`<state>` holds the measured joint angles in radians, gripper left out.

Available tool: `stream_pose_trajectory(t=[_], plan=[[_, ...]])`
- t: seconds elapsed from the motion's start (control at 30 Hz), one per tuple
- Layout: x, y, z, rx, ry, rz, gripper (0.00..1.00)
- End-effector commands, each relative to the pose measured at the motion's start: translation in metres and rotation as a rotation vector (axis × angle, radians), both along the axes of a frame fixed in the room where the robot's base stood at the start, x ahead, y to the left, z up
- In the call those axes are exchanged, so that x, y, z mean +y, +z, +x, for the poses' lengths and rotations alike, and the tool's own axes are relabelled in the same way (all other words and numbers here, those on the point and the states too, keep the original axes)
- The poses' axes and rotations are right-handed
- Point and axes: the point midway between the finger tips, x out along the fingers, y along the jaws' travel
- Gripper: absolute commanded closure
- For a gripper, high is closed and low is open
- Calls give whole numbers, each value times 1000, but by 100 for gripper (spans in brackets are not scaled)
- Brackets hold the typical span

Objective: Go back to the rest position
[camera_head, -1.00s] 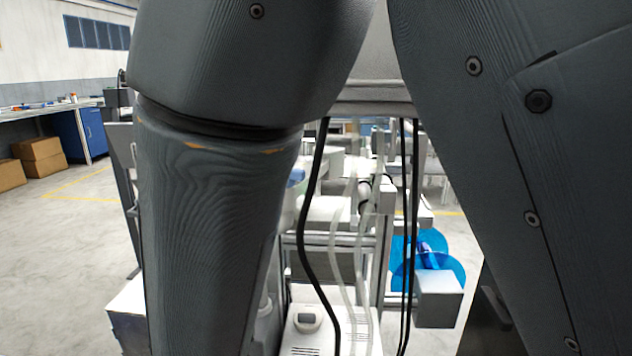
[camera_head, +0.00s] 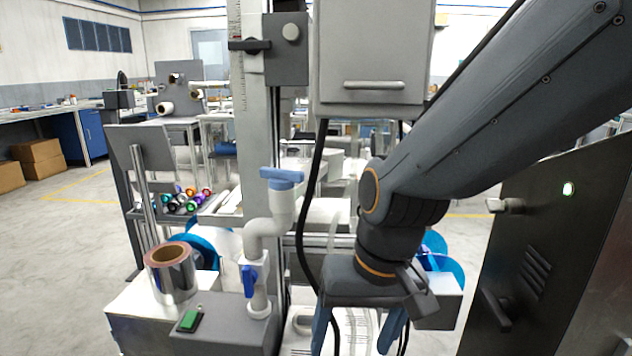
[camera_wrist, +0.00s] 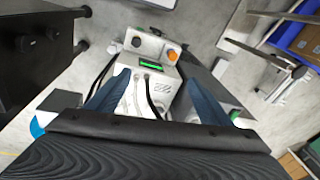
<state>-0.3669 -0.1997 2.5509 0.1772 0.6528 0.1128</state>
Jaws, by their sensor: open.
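My gripper (camera_head: 357,332) hangs at the end of my arm in the lower middle of the head view, pointing down. Its two blue fingers are spread apart with nothing between them. In the wrist view my gripper (camera_wrist: 150,85) shows its fingers on either side of a light machine base (camera_wrist: 148,98) with a green display and an orange button, some way beyond the fingertips. No film reel is held. The lower ends of the fingers are cut off by the frame edge in the head view.
A silver film reel (camera_head: 172,272) stands on a white box at left. A white pipe with blue valve handles (camera_head: 282,178) rises left of my gripper. A dark cabinet (camera_head: 545,250) stands close at right. Coloured rolls (camera_head: 185,200) lie on a rack behind. Open floor is at far left.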

Motion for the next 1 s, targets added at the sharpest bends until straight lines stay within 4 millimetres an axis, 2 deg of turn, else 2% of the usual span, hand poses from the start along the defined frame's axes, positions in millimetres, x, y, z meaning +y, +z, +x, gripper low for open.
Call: stream_pose_trajectory(t=[0.2,0.57,1.0], plan=[[-56,14,-31,89,118,-108,27],[-72,42,-27,93,46,-115,27],[-121,92,-29,105,-89,-136,27]])
